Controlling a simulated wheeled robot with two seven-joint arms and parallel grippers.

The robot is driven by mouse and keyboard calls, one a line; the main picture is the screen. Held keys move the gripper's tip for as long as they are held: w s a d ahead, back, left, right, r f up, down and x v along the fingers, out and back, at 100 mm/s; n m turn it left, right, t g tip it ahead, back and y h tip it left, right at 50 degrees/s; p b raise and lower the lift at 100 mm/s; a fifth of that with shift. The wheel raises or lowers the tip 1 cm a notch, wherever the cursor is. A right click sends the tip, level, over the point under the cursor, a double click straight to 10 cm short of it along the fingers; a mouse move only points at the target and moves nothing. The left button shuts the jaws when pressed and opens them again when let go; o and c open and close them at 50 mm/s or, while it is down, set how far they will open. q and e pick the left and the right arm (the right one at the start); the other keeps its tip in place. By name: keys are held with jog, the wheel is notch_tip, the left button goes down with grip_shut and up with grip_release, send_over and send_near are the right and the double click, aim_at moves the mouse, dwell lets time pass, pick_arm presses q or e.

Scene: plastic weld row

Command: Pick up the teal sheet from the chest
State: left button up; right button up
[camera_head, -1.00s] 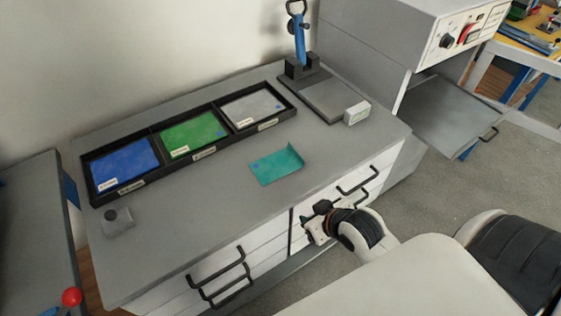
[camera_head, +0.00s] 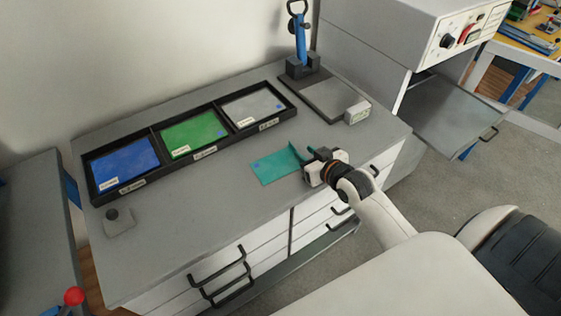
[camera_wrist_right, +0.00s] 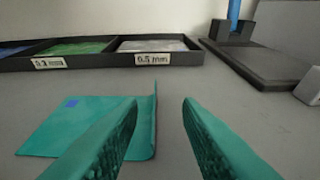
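The teal sheet (camera_head: 276,166) lies on the grey top of the chest (camera_head: 218,222), near its front edge. Its right edge is bent up into a standing flange, and a small blue mark shows on its left part. The sheet also shows in the right wrist view (camera_wrist_right: 100,122). My right gripper (camera_head: 309,156) is at the sheet's right end. In the right wrist view its two teal fingers (camera_wrist_right: 160,103) are apart, with the upturned edge close to the left finger and a bare gap to the right finger. I cannot tell whether that finger touches it. My left gripper is not in view.
A black three-part tray (camera_head: 150,183) with blue, green and grey sheets stands behind the teal sheet. A dark plate tool with a blue lever (camera_head: 300,40) and a small pale box (camera_head: 357,112) stand at the back right. A small grey block (camera_head: 118,222) sits front left.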

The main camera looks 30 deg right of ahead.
aim_at(277, 162)
jog(key=x, duration=0.5)
jog(key=shift+a+f, duration=0.2)
jog(key=shift+a, duration=0.2)
jog(key=shift+s, duration=0.1)
grip_shut()
